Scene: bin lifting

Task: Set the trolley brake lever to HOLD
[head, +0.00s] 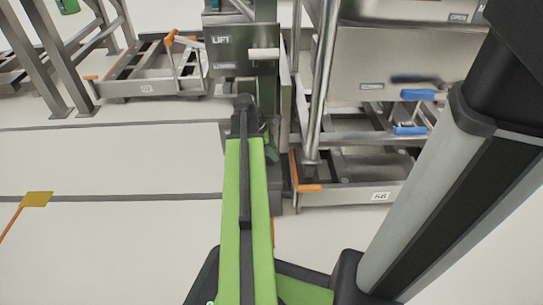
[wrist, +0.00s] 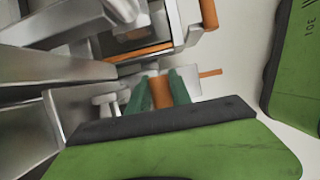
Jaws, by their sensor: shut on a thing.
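The brake lever shows in the wrist view as a short orange grip (wrist: 160,92). My gripper (wrist: 160,88) has its two green fingers closed on either side of this grip. In the head view my gripper (head: 269,150) is low beside the steel trolley frame (head: 345,197), mostly behind my own arm. The lever is hidden there. No HOLD marking can be read in either view, so the lever's setting cannot be told.
A panel marked LIFT and LOWER (head: 230,52) with a pale handle stands above my gripper. Steel bins with blue handles (head: 411,130) are at the right. Another low trolley (head: 150,85) is at the back left.

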